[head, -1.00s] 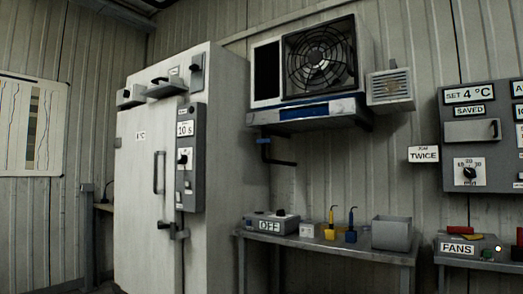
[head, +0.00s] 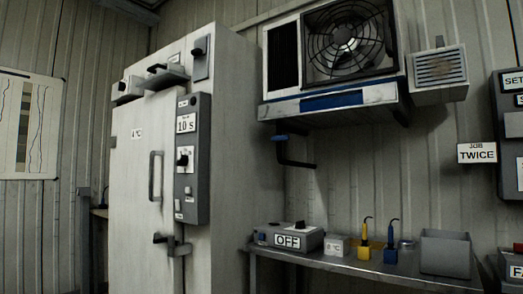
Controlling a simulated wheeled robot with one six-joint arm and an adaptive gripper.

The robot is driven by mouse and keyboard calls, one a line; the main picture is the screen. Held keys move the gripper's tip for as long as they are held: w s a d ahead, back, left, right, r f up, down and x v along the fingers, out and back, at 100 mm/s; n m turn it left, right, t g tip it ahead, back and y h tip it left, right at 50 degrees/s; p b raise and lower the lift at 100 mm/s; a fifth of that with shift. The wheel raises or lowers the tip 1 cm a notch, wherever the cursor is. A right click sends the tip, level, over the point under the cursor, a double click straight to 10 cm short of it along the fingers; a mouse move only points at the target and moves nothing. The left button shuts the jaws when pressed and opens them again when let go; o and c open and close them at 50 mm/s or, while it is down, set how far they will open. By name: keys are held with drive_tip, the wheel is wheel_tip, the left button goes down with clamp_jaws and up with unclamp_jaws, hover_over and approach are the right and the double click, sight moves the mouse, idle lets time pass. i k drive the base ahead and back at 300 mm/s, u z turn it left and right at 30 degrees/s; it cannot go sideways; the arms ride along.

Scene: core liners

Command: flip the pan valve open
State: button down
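The cooling unit with a fan (head: 347,45) hangs on the wall in the upper right of the head view. Its drip pan (head: 370,98) runs along its underside, with a blue strip (head: 332,100) on the front. A dark drain pipe (head: 284,157) drops from the left end of the pan and bends right. A small blue handle (head: 281,137), which looks like the pan valve, sits across the top of this pipe and lies about level. I cannot tell from it whether the valve is open. My gripper is not in view.
A tall grey cabinet (head: 140,215) with a door handle and a "10 s" panel (head: 191,158) stands left. Below the pipe, a shelf (head: 365,268) holds an "OFF" box (head: 289,238), yellow (head: 364,252) and blue (head: 390,254) tools and a grey bin (head: 446,253).

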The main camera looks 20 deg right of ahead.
sight(285, 137)
drive_tip(key=z, duration=0.2)
drive_tip(key=i, duration=0.85)
drive_tip(key=z, duration=0.75)
drive_tip(key=i, duration=0.45)
drive_tip(key=z, duration=0.25)
